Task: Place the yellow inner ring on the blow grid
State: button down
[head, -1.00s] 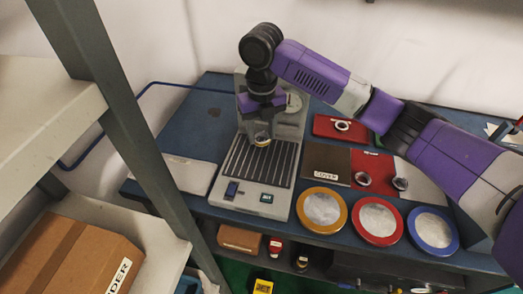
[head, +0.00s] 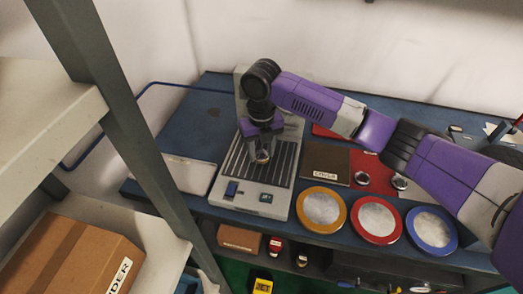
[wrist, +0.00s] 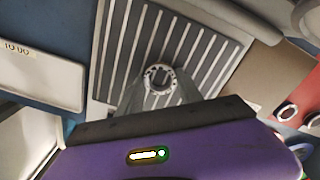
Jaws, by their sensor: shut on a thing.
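The blow grid (head: 279,170) is a dark slatted panel on a grey machine, left of centre in the head view; its slats also fill the upper wrist view (wrist: 205,60). My gripper (head: 262,150) points down over the middle of the grid. It is shut on the yellow inner ring (head: 262,158), a small metal ring with a yellowish tint in the head view. The ring shows between the fingertips in the wrist view (wrist: 158,78). It is at or just above the slats; I cannot tell whether it touches them. The fingers partly hide it.
A white tray (head: 185,174) lies left of the machine. A brown cover plate (head: 325,160) and a red mat (head: 372,165) with rings lie to the right. Orange (head: 321,209), red (head: 377,221) and blue (head: 432,230) round dishes line the front edge. A shelf post stands at the left.

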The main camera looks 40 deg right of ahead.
jog(key=c, duration=0.8)
grip_release()
jog(key=shift+f, duration=0.1)
notch_tip(320, 180, up, 12)
jog(key=shift+r+b, duration=0.2)
jog(key=shift+b, duration=0.2)
